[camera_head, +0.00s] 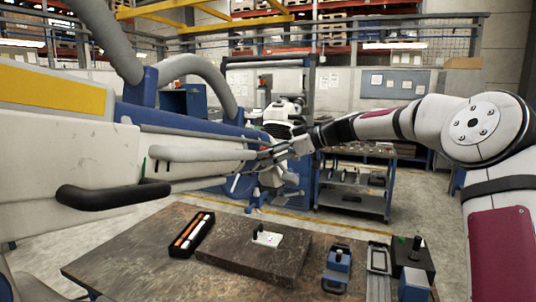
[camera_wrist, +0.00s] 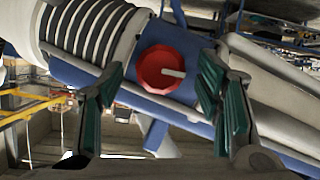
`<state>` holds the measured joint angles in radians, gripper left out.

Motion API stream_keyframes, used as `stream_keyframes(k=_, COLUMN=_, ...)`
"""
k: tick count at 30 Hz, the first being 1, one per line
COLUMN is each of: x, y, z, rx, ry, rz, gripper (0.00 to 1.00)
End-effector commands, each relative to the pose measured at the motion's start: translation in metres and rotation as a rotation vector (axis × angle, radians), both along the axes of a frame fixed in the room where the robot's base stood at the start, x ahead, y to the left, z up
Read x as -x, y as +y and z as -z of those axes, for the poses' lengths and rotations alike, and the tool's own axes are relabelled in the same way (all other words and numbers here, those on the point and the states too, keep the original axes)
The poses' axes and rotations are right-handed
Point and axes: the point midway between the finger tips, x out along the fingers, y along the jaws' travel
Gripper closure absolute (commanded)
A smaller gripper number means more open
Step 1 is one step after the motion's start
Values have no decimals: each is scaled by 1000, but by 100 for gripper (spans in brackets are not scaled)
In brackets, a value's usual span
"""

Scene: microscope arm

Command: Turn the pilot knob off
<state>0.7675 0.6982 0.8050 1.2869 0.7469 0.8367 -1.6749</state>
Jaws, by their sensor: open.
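A red round knob (camera_wrist: 161,70), likely the pilot knob, is on a blue body in the wrist view, between a ribbed grey hose and a pale tube. A white pointer mark on its face points to the right. My gripper (camera_wrist: 160,84) is open, with one green-padded finger on each side of the knob in the picture. I see no contact with the knob. In the head view my gripper (camera_head: 277,151) is held out by the large machine's arm, and I cannot make out the knob there.
Below is a workbench (camera_head: 130,262) with a dark stone slab, a tray of sticks and small tools. Open floor lies to the right of the bench.

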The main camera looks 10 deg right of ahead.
Motion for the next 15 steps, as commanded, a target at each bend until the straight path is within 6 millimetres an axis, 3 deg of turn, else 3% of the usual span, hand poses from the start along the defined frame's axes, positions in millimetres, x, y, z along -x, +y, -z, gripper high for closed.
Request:
stream_keyframes(k=14, x=-9, y=11, z=6, rx=0, ry=1, rz=1, gripper=41)
stream_keyframes(k=15, x=-9, y=11, z=6, rx=0, ry=1, rz=1, gripper=45)
